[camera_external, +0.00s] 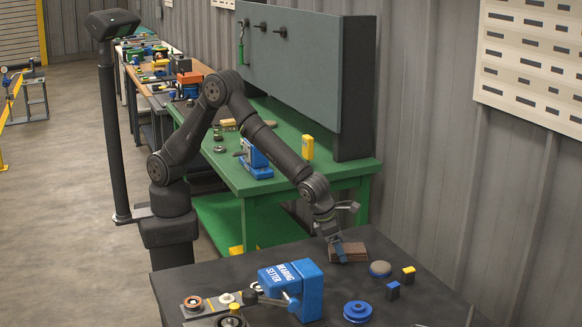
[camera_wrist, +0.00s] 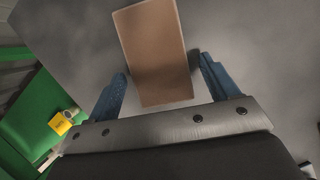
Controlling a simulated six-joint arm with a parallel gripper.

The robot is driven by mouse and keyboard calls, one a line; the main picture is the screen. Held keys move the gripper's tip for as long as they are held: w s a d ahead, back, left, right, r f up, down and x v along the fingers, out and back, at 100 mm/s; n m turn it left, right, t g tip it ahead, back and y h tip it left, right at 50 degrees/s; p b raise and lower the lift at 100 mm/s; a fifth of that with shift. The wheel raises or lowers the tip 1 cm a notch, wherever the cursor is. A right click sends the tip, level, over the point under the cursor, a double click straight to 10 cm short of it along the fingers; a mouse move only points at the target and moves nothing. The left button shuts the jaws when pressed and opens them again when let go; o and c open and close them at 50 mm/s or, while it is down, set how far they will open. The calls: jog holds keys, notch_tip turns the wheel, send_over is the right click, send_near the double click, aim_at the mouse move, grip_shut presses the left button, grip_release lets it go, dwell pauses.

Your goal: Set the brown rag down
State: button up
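The brown rag (camera_external: 354,252) is a folded rectangular stack at the back edge of the dark table, and it appears to lie on the tabletop. In the wrist view the rag (camera_wrist: 155,50) shows its flat top, slightly tilted in the picture. My gripper (camera_external: 341,249) is low over the rag, with one blue finger in front of its near side. In the wrist view my gripper (camera_wrist: 163,80) has its blue fingers spread on either side of the rag's near end. A gap shows at the right finger; the left finger is close to the rag's edge.
A blue bearing setter (camera_external: 305,285) stands left. The green bench (camera_external: 343,170) is behind.

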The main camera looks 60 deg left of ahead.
aim_at(345, 248)
jog(key=v, duration=1.2)
dwell(0.3)
jog(key=x, duration=1.2)
jog(key=shift+f, duration=0.1)
notch_tip(345, 248, up, 2)
jog(key=shift+r, duration=0.65)
